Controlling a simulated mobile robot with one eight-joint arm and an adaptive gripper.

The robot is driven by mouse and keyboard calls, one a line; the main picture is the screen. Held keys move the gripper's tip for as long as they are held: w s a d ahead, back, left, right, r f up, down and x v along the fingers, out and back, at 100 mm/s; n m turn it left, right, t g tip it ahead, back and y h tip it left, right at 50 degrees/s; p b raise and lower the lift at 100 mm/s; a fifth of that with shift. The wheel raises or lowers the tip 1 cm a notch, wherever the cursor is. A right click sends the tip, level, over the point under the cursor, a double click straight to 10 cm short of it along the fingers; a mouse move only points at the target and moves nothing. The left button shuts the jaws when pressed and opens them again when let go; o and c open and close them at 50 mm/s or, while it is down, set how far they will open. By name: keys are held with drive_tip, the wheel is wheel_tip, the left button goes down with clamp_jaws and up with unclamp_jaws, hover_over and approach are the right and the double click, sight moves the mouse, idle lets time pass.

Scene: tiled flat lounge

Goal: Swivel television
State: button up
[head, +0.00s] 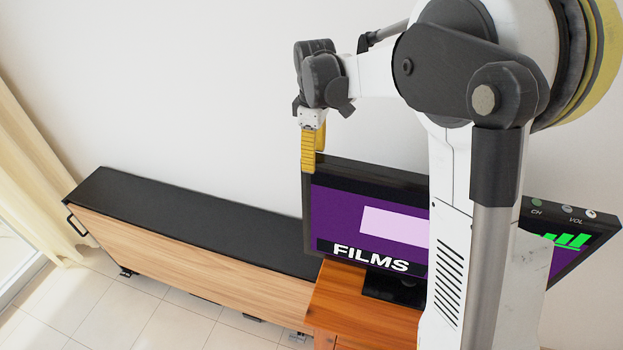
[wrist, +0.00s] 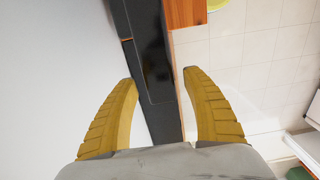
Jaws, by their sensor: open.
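The television (head: 335,235) is a flat black-framed screen on the wooden stand, showing purple with the word FILMS. My arm hides its middle, and its right part shows beyond the arm. My gripper (head: 313,160) points down at the television's upper left corner, its yellow fingers overlapping that corner in the head view. In the wrist view my gripper (wrist: 157,75) is open, with one finger on each side of a dark strip. The television's dark edge (wrist: 150,45) seems to lie between the fingers. I cannot tell whether they touch it.
A wooden stand (head: 335,300) holds the television. A low black-topped cabinet (head: 200,215) with a light wood front runs left along the pale wall. A cream curtain (head: 30,170) hangs at far left. Tiled floor (head: 110,310) in front is clear.

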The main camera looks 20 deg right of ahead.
sight(314, 184)
wheel_tip(314, 184, down, 10)
drive_tip(key=shift+f, duration=0.1)
idle(0.4)
clamp_jaws()
